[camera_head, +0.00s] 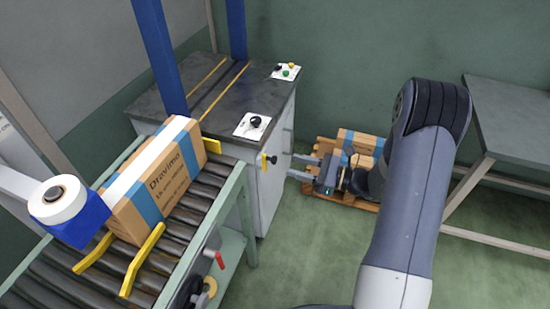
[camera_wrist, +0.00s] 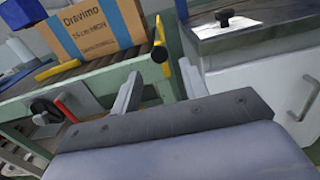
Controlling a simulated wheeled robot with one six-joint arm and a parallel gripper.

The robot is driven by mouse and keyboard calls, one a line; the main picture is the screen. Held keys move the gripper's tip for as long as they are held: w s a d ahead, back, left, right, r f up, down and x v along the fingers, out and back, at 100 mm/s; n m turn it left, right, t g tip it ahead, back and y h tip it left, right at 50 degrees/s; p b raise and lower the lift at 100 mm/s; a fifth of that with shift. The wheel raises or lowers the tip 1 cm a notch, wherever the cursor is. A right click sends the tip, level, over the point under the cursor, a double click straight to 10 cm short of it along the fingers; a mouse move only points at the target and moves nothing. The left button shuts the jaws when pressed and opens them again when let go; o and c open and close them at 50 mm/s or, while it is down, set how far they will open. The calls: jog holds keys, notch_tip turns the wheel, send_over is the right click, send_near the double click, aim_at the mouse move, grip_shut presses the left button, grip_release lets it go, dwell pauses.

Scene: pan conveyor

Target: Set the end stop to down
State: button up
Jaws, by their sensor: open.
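My gripper (camera_head: 297,166) is open and empty, a little right of the lever. It also shows in the wrist view (camera_wrist: 161,75), apart from the knob.
A taped carton (camera_head: 160,180) sits on the conveyor rollers (camera_head: 65,290). The cabinet (camera_head: 274,195) carries a black rotary knob and push buttons. A red handle (camera_head: 219,260) is under the conveyor. A pallet (camera_head: 345,201) with boxes lies behind my gripper, and a grey table (camera_head: 515,120) stands right.

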aim_at(275, 160)
jog(key=x, duration=0.7)
jog(key=shift+a+f, duration=0.1)
jog(key=shift+a, duration=0.05)
jog(key=shift+c, duration=0.2)
jog(key=c, duration=0.9)
grip_shut()
